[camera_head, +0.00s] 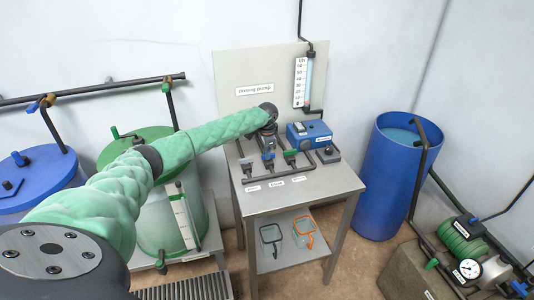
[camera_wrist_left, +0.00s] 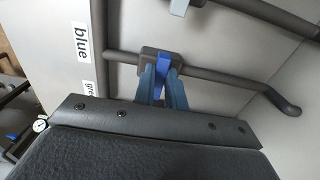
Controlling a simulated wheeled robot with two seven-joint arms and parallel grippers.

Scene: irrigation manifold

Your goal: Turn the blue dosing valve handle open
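The blue dosing valve handle (camera_wrist_left: 163,66) sits on a dark valve body on a grey pipe (camera_wrist_left: 215,77) in the left wrist view. It appears to lie across the pipe. The two blue-grey fingers of my left gripper (camera_wrist_left: 162,86) stand on either side of it and appear closed against it. In the head view my left gripper (camera_head: 267,136) reaches down over the valve row on the metal bench (camera_head: 315,187), and the blue handle (camera_head: 268,156) shows just below it. My right gripper is not in view.
A green valve handle (camera_head: 290,153) is right of the blue one. A blue dosing pump (camera_head: 309,134) stands behind it. A flow meter (camera_head: 302,82) hangs on the back panel. A "blue" label (camera_wrist_left: 82,43) lies beside the pipe. A blue barrel (camera_head: 385,185) stands right of the bench.

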